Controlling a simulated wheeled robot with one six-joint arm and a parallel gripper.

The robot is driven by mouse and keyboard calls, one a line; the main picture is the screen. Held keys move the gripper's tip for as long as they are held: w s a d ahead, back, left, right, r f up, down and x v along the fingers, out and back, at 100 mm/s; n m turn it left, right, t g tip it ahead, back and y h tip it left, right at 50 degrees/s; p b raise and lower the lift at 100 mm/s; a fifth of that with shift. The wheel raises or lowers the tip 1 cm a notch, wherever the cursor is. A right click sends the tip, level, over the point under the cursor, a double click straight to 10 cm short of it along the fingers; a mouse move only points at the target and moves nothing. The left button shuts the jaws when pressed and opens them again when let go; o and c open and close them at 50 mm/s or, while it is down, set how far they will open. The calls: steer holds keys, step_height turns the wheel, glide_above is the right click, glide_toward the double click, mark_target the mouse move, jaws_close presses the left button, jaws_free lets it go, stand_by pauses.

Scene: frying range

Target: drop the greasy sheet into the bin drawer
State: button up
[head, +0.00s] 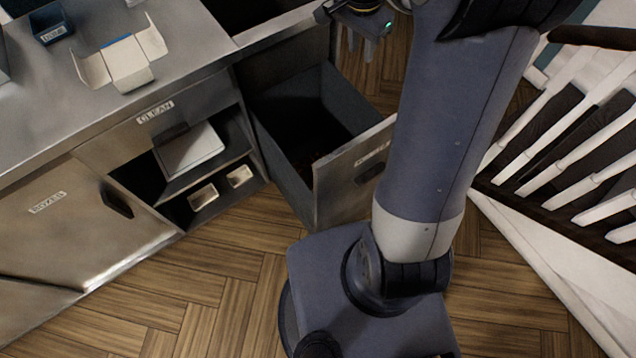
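The bin drawer (357,172) is pulled out of the counter front, with its deep dark inside open to view from above. Its floor is in shadow, with faint brownish bits that I cannot make out. My gripper (360,46) is at the top edge of the picture, above and beyond the drawer's far right side, partly cut off. Its fingers point down and look apart, with floor showing between them and nothing held that I can see. I cannot make out a greasy sheet anywhere in this view.
The steel counter (200,50) at left bears an open white carton (124,62) and a small dark bin (50,22). Below are a CLEAN shelf with a pale flat stack (188,150) and a closed cabinet door (60,225).

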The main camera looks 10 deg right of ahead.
step_height(320, 180, up, 6)
steer(key=shift+s+a, duration=0.2)
steer(key=shift+a, duration=0.15)
step_height(320, 180, down, 10)
steer(key=d, duration=0.1)
steer(key=shift+w+r+p, duration=0.2)
steer(key=shift+r+p, duration=0.9)
steer(key=shift+w+r+p, duration=0.15)
steer(key=shift+r+p, duration=0.9)
steer(key=shift+f, duration=0.15)
